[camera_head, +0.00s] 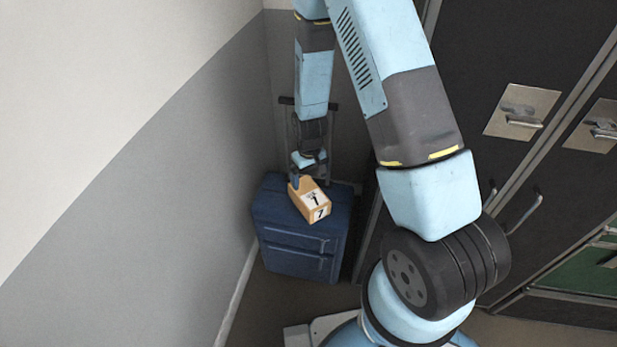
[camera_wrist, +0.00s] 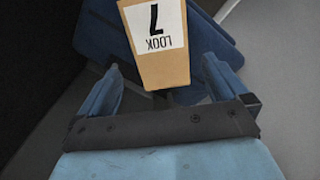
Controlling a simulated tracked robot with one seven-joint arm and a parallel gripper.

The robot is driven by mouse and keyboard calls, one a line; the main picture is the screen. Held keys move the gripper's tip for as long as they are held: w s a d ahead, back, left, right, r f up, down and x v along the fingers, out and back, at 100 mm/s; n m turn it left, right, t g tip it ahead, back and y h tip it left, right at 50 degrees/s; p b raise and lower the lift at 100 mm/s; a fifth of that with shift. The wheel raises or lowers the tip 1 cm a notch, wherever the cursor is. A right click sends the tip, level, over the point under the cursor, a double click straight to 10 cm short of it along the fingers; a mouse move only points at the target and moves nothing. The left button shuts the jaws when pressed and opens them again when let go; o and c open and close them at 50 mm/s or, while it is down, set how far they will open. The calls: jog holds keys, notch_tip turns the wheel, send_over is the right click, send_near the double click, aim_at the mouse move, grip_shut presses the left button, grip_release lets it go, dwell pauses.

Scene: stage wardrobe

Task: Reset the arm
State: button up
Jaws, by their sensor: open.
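A tan box (camera_head: 309,201) with a white label and a "7" rests on top of a dark blue suitcase (camera_head: 300,245) in the head view. My gripper (camera_head: 306,172) is just above and behind the box, at the end of my downward-hanging forearm. In the wrist view, my gripper (camera_wrist: 161,66) is open, with one blue finger on each side. The box (camera_wrist: 157,65) lies between and beyond the fingers, its label reading "LOOK 7" upside down. Gaps show between the box and both fingers.
The suitcase's raised handle (camera_head: 308,101) stands behind my gripper, close to the forearm. A grey and white wall (camera_head: 180,160) runs along the left. Dark lockers (camera_head: 480,70) with metal handles line the right. Floor room around the suitcase is narrow.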

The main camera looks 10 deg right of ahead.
jog(key=s+d+r+m+t, duration=0.1)
jog(key=s+d+r+t, duration=0.1)
jog(key=r, duration=1.3)
jog(key=s+d+r+t, duration=0.1)
jog(key=d+r, duration=0.2)
jog(key=r, duration=1.3)
jog(key=s+d+r+m+t, duration=0.1)
jog(key=s+d+r, duration=0.2)
jog(key=s+r, duration=0.5)
jog(key=s+d+r+m+t, duration=0.1)
jog(key=s+d+r+m, duration=0.1)
jog(key=s+r, duration=0.6)
jog(key=s+d, duration=0.1)
jog(key=s, duration=0.2)
jog(key=shift+t, duration=0.3)
